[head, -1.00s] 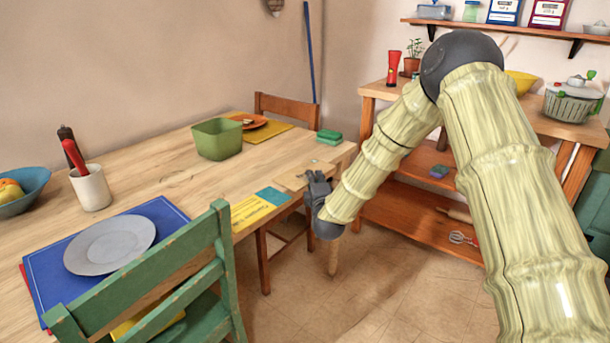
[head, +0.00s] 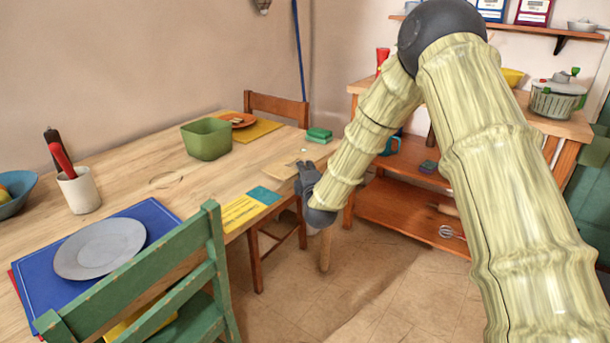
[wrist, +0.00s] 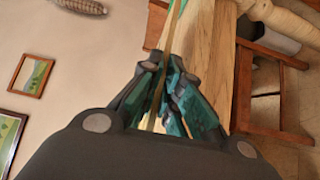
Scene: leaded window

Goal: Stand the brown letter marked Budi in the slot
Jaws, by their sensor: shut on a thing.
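My gripper (head: 306,182) is at the right-hand edge of the wooden table, its fingers pointing at the tabletop. In the wrist view its teal-padded fingers (wrist: 170,88) are closed on a thin brown letter (wrist: 173,22), seen nearly edge-on. In the head view a tan flat piece, apparently this letter (head: 284,170), shows just left of the fingers at table height. I cannot tell whether it touches the table. No name can be read on it. I cannot make out the slot in these frames.
A yellow card (head: 238,213) with a teal part (head: 264,195) lies at the table's near edge. Beyond are a green bin (head: 207,140) and green sponge-like block (head: 319,134). A green chair (head: 215,262) stands in front. A shelf unit (head: 400,205) is to the right.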

